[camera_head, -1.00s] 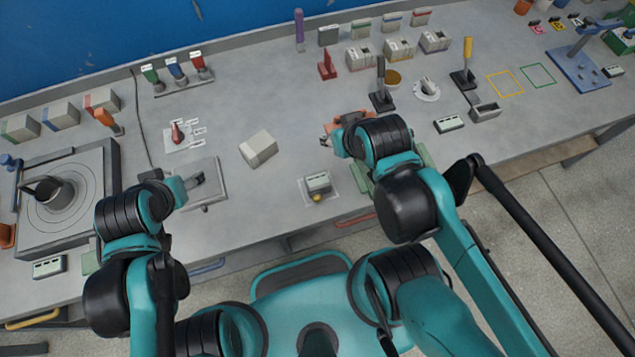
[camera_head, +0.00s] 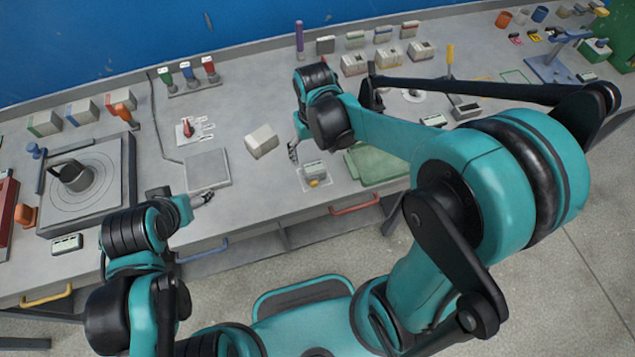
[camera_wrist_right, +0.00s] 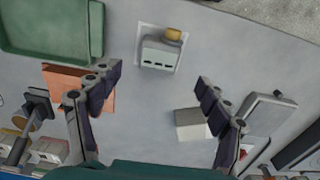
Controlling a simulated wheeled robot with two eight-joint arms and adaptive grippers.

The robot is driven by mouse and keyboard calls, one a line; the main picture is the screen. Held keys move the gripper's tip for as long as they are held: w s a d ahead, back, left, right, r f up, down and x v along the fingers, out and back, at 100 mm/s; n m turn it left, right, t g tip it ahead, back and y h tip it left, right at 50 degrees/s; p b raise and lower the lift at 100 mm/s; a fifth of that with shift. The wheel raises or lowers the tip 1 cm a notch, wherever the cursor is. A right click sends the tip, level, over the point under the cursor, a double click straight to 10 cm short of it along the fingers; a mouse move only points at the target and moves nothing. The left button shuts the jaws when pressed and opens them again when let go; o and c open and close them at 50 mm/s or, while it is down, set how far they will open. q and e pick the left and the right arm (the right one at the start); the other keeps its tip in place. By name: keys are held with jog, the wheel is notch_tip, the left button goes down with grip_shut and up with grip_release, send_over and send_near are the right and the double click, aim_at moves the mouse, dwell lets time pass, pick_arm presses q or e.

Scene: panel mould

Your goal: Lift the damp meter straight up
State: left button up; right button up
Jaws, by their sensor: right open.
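The damp meter, which I take to be the small pale grey box with a yellow end (camera_head: 314,170), lies on a white pad near the table's front edge. In the right wrist view it (camera_wrist_right: 161,54) lies beyond the fingertips, between their lines, with dark slots on its near face.
A pale block (camera_head: 261,141) stands left of my right gripper. A green tray (camera_head: 378,165) lies right of the meter. The grey plate (camera_head: 207,169) is farther left. Bare tabletop lies between plate and block.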

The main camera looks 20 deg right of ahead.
aim_at(314, 167)
jog(key=shift+a+f, duration=0.1)
jog(key=shift+f, duration=0.6)
jog(key=f+b, duration=0.3)
jog(key=f, duration=0.4)
jog(key=shift+w+f, duration=0.2)
jog(key=shift+r, duration=0.1)
jog(key=shift+c, duration=0.6)
jog(key=c, duration=1.4)
